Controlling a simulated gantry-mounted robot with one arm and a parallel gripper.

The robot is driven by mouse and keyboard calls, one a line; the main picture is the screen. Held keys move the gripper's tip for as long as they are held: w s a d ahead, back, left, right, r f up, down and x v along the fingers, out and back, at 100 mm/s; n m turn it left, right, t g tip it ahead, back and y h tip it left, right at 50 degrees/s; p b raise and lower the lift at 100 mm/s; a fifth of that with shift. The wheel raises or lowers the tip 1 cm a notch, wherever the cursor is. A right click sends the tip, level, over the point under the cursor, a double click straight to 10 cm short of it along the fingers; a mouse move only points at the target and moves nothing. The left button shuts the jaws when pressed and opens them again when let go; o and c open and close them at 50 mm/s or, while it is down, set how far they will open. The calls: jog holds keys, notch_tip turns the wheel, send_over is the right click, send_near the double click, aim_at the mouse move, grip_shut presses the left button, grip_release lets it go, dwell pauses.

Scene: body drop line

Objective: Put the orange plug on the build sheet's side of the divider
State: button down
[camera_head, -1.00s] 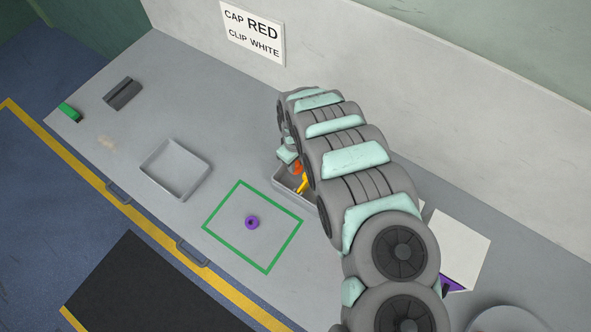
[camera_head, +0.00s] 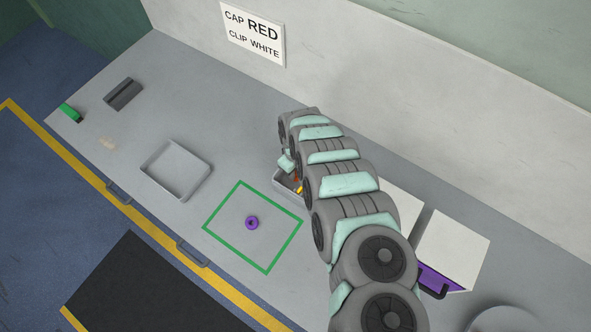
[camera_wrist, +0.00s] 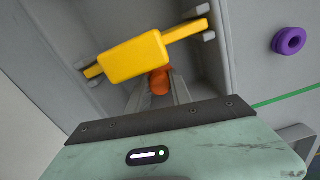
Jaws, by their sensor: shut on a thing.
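The orange plug (camera_wrist: 159,82) sits between the fingertips of my gripper (camera_wrist: 160,92) in the wrist view, and my gripper is shut on it. It is at the grey tray (camera_head: 284,184), beside a yellow part (camera_wrist: 140,57) with narrow arms. Whether the plug touches the tray floor cannot be told. In the head view my arm hides most of the tray and the fingertips. A sign reading "CAP RED, CLIP WHITE" (camera_head: 252,33) is on the back wall. I cannot clearly make out the divider.
A purple ring (camera_head: 252,223) lies inside a green outline (camera_head: 222,207) on the bench. An empty grey tray (camera_head: 176,171), a dark grey block (camera_head: 123,93) and a green piece (camera_head: 69,112) are to the left. White-topped boxes (camera_head: 455,248) stand right of my arm, one with a purple front.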

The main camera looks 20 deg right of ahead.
jog(key=shift+f, duration=0.15)
jog(key=c, duration=1.1)
grip_release()
jog(key=shift+c, duration=0.2)
